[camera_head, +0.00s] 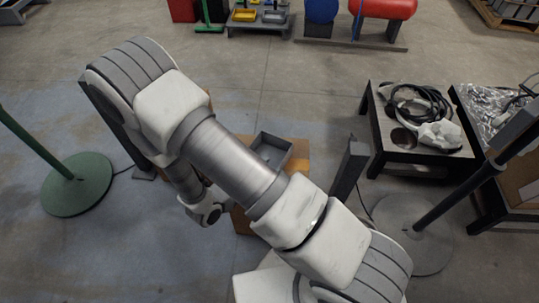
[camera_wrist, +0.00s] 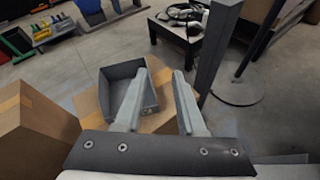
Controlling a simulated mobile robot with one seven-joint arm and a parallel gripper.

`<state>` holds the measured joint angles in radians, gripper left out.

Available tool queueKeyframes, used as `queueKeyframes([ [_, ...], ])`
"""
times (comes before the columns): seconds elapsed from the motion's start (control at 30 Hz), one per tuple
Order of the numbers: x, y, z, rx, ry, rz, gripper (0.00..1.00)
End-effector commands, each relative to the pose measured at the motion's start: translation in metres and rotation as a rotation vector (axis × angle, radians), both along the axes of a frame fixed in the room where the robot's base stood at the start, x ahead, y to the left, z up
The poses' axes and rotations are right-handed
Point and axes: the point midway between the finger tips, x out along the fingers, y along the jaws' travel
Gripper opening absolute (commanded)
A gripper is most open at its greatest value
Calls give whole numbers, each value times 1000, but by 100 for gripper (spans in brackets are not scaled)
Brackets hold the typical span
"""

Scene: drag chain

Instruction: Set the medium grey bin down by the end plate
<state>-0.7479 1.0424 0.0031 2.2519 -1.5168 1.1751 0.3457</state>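The grey bin (camera_head: 284,158) is an open, shallow tray standing upright on a cardboard box, partly hidden by my arm in the head view. In the wrist view the bin (camera_wrist: 108,74) lies ahead and to the left. My gripper (camera_wrist: 161,72) is open, its two pale fingers well apart. The left finger overlaps the bin's right side, and a part of the bin shows between the fingers. The right finger is clear of it. I cannot tell whether a finger touches the bin. My fingers are hidden in the head view. I cannot tell which thing is the end plate.
Cardboard boxes (camera_wrist: 35,125) stand below and left of the bin. A dark upright post (camera_head: 349,168) stands close to its right. A low black table (camera_head: 385,152) with cables is farther right. A green round-based stand (camera_head: 75,190) is at left. Floor behind is mostly clear.

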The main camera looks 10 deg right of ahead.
Motion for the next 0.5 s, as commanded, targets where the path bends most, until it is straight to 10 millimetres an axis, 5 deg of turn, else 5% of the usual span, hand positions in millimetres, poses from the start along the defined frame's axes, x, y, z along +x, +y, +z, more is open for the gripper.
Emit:
queueKeyframes([
  [0.2,-12,16,-53,-87,95,222,39],
  [0.5,-9,14,-79,-110,129,300,39],
])
